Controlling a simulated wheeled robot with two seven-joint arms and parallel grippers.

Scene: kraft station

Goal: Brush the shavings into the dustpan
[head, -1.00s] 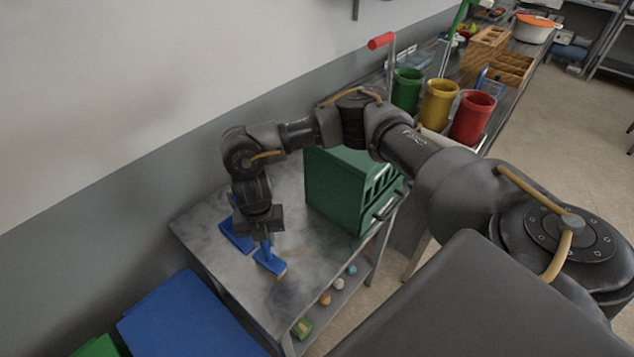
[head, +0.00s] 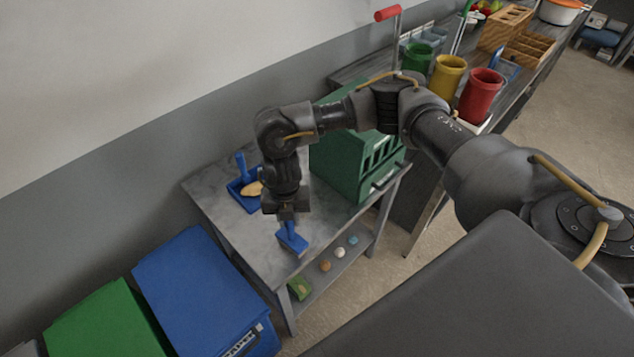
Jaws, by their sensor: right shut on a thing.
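My right gripper (head: 286,212) points down over the grey table (head: 225,222) and is shut on the upper part of a blue brush (head: 292,239). The brush hangs below the jaws near the table's front edge; I cannot tell whether its bristles touch the top. The blue dustpan (head: 247,205) lies on the table to the left of and behind the gripper, its handle standing up. A tan patch (head: 253,189), which looks like shavings, shows in the dustpan. No other shavings can be made out on the table. My left gripper is out of view.
A green cabinet (head: 338,165) with slots stands on the table, right of the gripper. Blue (head: 195,280) and green (head: 100,325) bins stand below left. Small items lie on the lower shelf (head: 325,268). Green, yellow (head: 447,77) and red (head: 481,95) containers stand behind on another bench.

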